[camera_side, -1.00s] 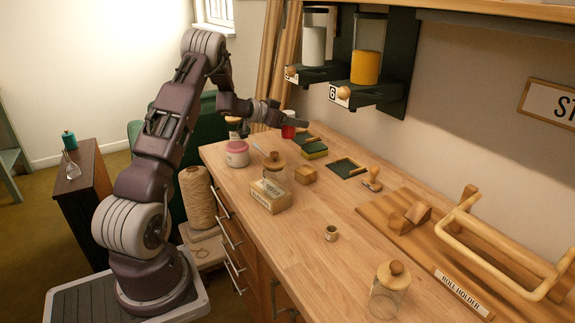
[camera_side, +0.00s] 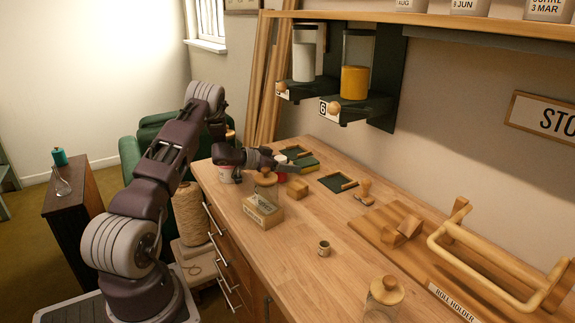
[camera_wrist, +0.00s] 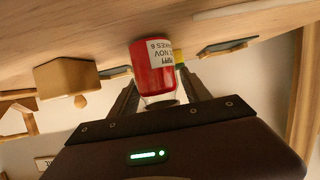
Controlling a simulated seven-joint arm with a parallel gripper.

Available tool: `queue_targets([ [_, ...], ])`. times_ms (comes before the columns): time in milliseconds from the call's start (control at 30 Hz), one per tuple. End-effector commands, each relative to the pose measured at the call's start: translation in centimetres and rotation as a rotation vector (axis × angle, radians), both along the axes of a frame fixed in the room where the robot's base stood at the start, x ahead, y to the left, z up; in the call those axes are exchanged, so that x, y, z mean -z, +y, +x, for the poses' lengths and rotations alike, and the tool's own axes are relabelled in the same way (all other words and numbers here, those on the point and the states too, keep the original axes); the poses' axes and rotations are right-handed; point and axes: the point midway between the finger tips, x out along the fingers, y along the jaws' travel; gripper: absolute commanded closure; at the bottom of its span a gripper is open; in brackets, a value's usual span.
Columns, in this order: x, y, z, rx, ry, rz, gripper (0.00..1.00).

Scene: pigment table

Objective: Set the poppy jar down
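A wood-lidded jar (camera_side: 265,177) and a labelled wooden box (camera_side: 262,210) stand just in front of my gripper. A small wooden block (camera_side: 298,189) and a dark green tray (camera_side: 338,182) lie to the right. A pink jar (camera_side: 228,174) is partly hidden behind my arm.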

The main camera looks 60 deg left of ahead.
Motion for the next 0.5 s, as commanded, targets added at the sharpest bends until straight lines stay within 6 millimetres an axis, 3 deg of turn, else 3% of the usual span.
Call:
queue_targets([
  [367, -0.5, 0.0, 0.0, 0.0, -0.001, 0.0, 0.36],
  [500, -1.5, 0.1, -2.8, -0.004, 0.001, -0.003, 0.36],
])
